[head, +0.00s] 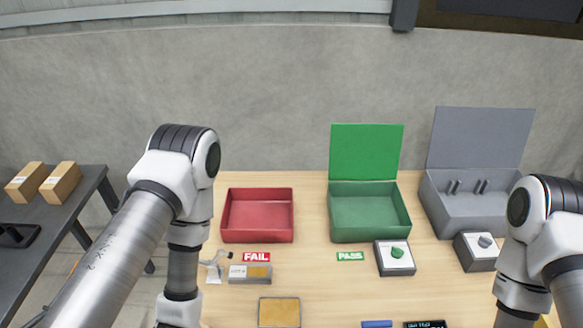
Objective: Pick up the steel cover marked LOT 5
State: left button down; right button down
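No cover with a readable LOT 5 mark shows in the head view. A small grey block (237,280) with a pale label and a tan patch lies on the table below the FAIL sign; its print is too small to read. A tan-topped flat piece (279,311) lies nearer, at the bottom edge. My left arm comes down at the left and my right arm at the right. Both grippers are below the picture's bottom edge and hidden.
An open red bin (258,238) stands behind the FAIL sign (256,257). An open green box (368,235) stands behind the PASS sign (350,256). A grey lidded box (465,225) is at the right. The table centre (320,285) is clear.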

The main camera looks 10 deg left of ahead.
aim_at(242, 274)
jog(key=i+l+u, duration=0.15)
jog(key=l, duration=0.15)
jog(key=i+l+u, duration=0.3)
jog(key=l, duration=0.3)
jog(key=i+l+u, duration=0.15)
jog(key=l, duration=0.15)
